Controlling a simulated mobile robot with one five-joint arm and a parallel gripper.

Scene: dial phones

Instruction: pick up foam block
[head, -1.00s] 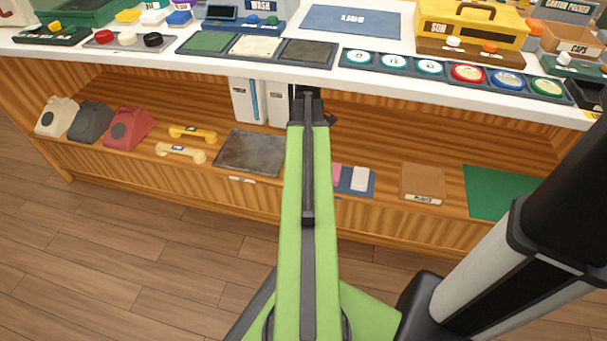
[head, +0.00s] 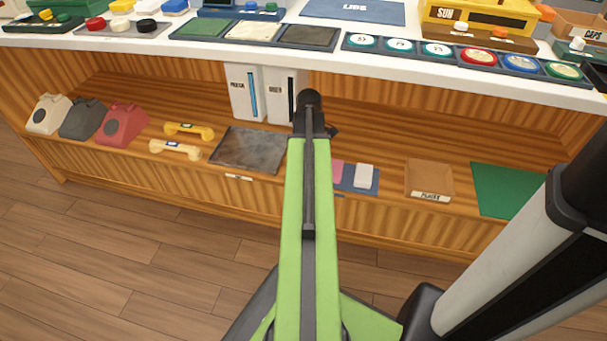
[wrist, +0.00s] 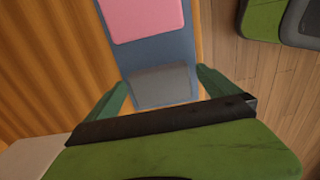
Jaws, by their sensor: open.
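In the wrist view a grey block (wrist: 160,87) lies on a blue mat (wrist: 157,50), with a pink block (wrist: 145,18) farther up the mat. No label tells which block is the foam one. My gripper (wrist: 162,79) is open, its two green fingers spread on either side of the grey block. I cannot tell whether they touch it. In the head view the mat (head: 346,188) is on the low shelf, with the pink block (head: 337,170) and a white block (head: 364,175). My arm hides the grey block and my fingers there.
A dark metal tray (head: 247,149) lies left of my arm; a brown tray (head: 428,179) and green mat (head: 505,190) lie right. White bins (head: 247,95) stand behind. The white counter (head: 320,40) overhangs the shelf. Phones and yellow handsets are at the left.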

